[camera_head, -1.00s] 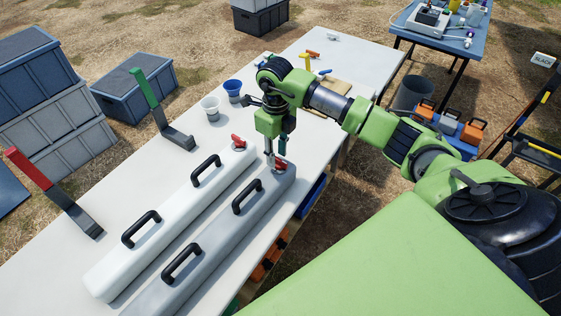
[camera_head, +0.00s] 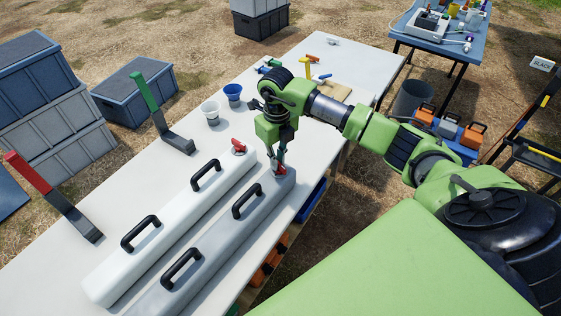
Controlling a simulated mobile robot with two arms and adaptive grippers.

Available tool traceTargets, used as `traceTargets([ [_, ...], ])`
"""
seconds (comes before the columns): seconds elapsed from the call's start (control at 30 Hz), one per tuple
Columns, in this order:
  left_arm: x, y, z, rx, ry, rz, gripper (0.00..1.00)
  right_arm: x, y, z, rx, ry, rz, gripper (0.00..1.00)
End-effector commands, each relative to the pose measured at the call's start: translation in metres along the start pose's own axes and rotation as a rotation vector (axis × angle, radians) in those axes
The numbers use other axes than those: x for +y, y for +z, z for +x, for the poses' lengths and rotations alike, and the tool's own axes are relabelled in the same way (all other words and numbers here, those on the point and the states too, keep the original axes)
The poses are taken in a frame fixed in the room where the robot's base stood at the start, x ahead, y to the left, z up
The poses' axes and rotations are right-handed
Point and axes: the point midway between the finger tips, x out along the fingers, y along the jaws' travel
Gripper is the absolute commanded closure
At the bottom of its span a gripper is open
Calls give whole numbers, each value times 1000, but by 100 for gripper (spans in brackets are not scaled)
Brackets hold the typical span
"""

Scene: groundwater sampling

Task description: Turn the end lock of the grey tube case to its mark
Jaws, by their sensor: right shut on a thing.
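The grey tube case (camera_head: 215,240) lies lengthwise on the white table, with two black handles on top. Its red end lock (camera_head: 279,170) is at the far end and is partly hidden by my right gripper. My right gripper (camera_head: 278,163) points down from above and is shut on the red end lock. The lock's mark cannot be made out. My left gripper is not in view.
A white tube case (camera_head: 165,232) with its own red lock (camera_head: 238,147) lies close along the left of the grey one. A white cup (camera_head: 210,111) and a blue cup (camera_head: 233,92) stand beyond. A red bracket (camera_head: 45,190) and a green bracket (camera_head: 155,110) stand at the table's left edge.

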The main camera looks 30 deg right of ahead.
Motion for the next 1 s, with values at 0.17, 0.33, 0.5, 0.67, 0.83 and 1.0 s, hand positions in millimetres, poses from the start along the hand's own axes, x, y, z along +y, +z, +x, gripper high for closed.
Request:
traceTargets([
  [0.17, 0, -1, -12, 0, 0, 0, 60, -1, -3, -2, 5, 1, 228, 100],
  [0.33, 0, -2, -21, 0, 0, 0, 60, -2, -3, -2, 5, 0, 447, 100],
  [0.5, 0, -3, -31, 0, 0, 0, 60, -4, -5, -2, 6, 0, 668, 100],
  [0.67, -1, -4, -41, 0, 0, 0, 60, -4, -6, -2, 6, 1, 878, 100],
  [0.83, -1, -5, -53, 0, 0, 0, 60, -6, -6, -2, 6, 1, 1103, 100],
  [1.0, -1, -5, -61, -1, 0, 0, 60, -8, -7, -1, 6, 0, 1281, 100],
])
